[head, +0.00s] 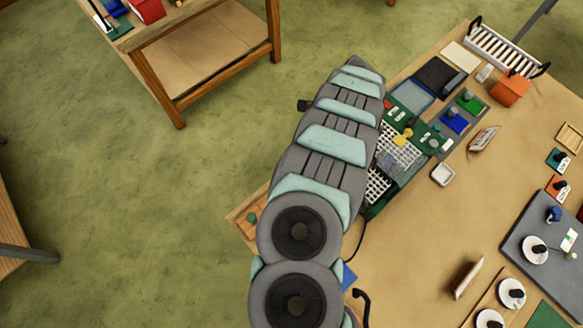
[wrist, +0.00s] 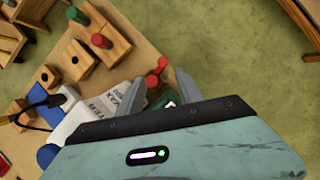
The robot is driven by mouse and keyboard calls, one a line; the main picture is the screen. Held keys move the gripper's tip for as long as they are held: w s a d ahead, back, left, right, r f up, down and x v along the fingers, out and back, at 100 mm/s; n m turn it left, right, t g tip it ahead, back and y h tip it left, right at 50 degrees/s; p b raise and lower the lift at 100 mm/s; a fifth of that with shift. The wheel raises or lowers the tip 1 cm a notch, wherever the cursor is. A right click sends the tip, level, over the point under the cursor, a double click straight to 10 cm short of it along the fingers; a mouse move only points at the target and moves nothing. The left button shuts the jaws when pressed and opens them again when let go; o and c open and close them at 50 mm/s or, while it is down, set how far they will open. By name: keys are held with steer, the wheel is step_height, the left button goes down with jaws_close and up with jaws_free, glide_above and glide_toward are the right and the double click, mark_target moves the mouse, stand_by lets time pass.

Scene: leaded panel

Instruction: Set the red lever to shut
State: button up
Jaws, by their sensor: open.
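A red lever (wrist: 156,72) with a rounded knob shows in the wrist view, just beyond and between my fingertips. A small dark green part with a white mark (wrist: 170,101) shows between the fingers; I cannot tell whether it is the lever's base. My gripper (wrist: 163,80) is open, with one grey finger on each side and nothing visibly held. I cannot tell whether the fingers touch the lever or which setting it is in. In the head view my arm hides the gripper, and I cannot make out the lever.
In the wrist view, wooden blocks (wrist: 75,58) with red and green pegs stand at the upper left. A white lettered object (wrist: 95,115) lies left of the fingers. In the head view, the workbench (head: 420,235) holds green panels, an orange box (head: 511,90) and a white rack (head: 505,52).

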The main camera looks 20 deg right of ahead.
steer(key=x, duration=0.3)
steer(key=p+x, duration=0.1)
steer(key=x, duration=0.4)
steer(key=shift+w+d+f, duration=0.15)
steer(key=shift+w+f, duration=0.1)
steer(key=shift+f, duration=0.15)
steer(key=shift+x, duration=0.9)
steer(key=shift+w+r, duration=0.1)
steer(key=shift+r, duration=0.05)
steer(key=shift+c, duration=0.5)
jaws_close()
